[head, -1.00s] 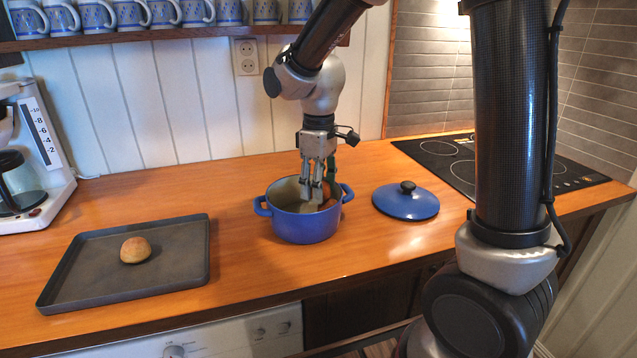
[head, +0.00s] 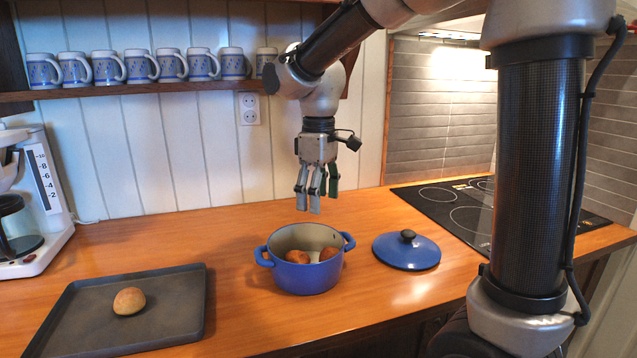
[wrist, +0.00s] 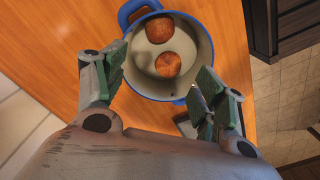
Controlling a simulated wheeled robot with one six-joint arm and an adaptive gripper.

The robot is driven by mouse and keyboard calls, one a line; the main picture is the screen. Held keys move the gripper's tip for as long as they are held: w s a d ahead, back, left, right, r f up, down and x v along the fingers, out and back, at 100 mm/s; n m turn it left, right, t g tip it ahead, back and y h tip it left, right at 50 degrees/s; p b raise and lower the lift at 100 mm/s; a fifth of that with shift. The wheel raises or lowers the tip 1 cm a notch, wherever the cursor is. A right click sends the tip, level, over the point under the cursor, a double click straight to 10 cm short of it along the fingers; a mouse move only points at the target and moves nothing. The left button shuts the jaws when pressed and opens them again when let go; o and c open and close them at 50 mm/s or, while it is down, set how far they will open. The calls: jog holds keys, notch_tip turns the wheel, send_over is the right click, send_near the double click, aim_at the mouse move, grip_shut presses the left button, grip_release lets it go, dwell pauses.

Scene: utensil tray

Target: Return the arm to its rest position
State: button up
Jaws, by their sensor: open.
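My gripper (head: 317,190) is open and empty, in the air above the blue pot, fingers pointing down. In the wrist view my gripper (wrist: 160,95) shows its green-padded fingers spread apart, with the pot beyond them. The blue pot (head: 308,282) stands open on the wooden counter; it also shows in the wrist view (wrist: 203,45). Inside it lie two brown rolls, one at the left (head: 297,257) and one at the right (head: 329,254). In the wrist view one roll (wrist: 160,29) is near the rim and the other (wrist: 168,64) nearer the middle.
The blue lid (head: 407,255) lies right of the pot, near the black cooktop (head: 455,205). A dark tray (head: 182,310) at left holds one roll (head: 129,301). A coffee maker (head: 40,215) stands far left. Several mugs line the wall shelf (head: 150,98) behind my arm.

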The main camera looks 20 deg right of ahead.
notch_tip(320, 180, up, 4)
jog(key=shift+f, duration=0.25)
